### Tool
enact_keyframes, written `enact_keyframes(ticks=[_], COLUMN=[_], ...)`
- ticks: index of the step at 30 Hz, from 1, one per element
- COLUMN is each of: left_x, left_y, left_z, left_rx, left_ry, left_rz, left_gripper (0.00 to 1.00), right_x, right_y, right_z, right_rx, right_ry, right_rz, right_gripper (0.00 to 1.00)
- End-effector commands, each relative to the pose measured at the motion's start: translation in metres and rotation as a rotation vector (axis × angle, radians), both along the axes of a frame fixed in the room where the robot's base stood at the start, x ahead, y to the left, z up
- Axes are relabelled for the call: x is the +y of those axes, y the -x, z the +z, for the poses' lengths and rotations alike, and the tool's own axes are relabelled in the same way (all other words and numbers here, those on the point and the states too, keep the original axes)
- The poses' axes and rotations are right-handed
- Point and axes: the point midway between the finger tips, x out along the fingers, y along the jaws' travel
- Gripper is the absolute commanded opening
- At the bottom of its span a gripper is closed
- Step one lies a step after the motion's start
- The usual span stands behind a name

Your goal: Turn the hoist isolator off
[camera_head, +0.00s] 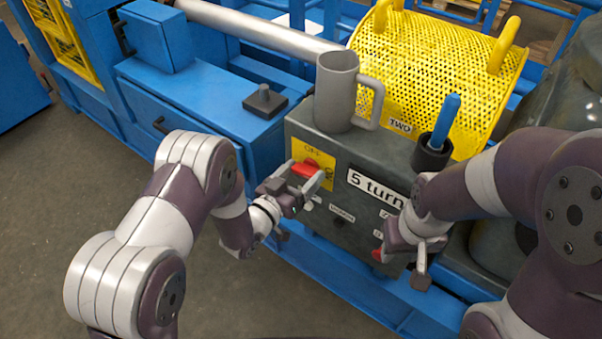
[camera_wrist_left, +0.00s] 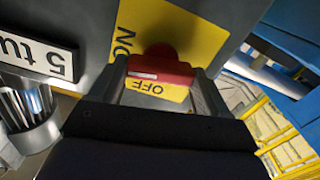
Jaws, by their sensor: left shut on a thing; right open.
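The isolator's red handle (camera_head: 306,168) sits on a yellow plate (camera_head: 329,160) on the front of the grey box. The plate reads OFF at its top and ON at its right side. My left gripper (camera_head: 306,184) is shut on the handle. In the left wrist view the red handle (camera_wrist_left: 160,69) lies crosswise between the fingers, with a pale mark near its left end, toward the ON label. The OFF label (camera_wrist_left: 151,89) shows just below it. My right gripper (camera_head: 400,266) is open, low in front of the box, beside a red part (camera_head: 377,254).
A grey mug (camera_head: 335,95) stands on the box (camera_head: 391,152). A blue-handled tool stands in a dark cup (camera_head: 432,153) to its right. A yellow mesh guard (camera_head: 430,70) is behind. A "5 turns"-like label (camera_head: 375,188) is partly hidden by my right arm. Blue framework surrounds the box.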

Motion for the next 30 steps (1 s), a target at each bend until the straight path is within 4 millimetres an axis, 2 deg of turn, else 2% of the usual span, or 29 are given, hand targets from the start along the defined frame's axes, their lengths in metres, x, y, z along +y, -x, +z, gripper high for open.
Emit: enact_keyframes(ticks=[30], left_x=[0.002], left_y=[-0.003], left_z=[0.002], left_rx=[0.554], left_ry=[0.776], left_rz=[-0.003], left_gripper=[0.46], right_x=[0.000], right_y=[0.000], right_z=[0.026], right_rx=[0.000], right_ry=[0.000], right_rz=[0.000], right_gripper=[0.43])
